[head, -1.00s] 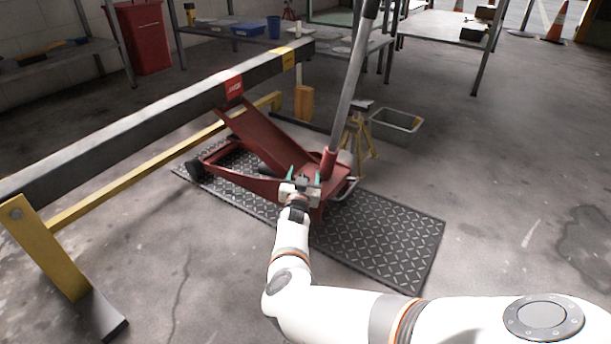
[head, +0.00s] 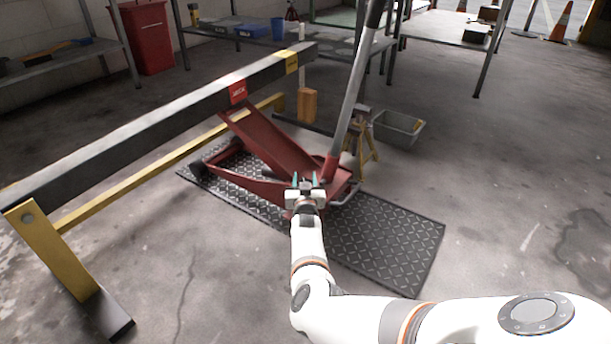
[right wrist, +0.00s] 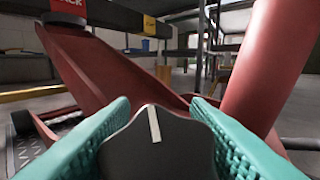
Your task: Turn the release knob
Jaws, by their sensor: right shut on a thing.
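A red floor jack (head: 265,142) stands on a dark tread-plate mat, its lift arm under a long beam. Its grey handle (head: 355,90) rises from a red socket, tilted to the right. The release knob (right wrist: 158,148) is dark with a white line, near upright and leaning slightly left, in the right wrist view. My right gripper (head: 306,182) is at the jack's near end. Its teal fingers (right wrist: 158,130) are shut on the knob, one on each side. In the head view the knob is hidden by the gripper. My left gripper is not in view.
The beam (head: 150,120) on yellow legs (head: 55,255) runs along the left. The mat (head: 400,245) lies under the jack. A yellow jack stand (head: 362,150) and grey bin (head: 398,128) are behind right. The floor at right is clear.

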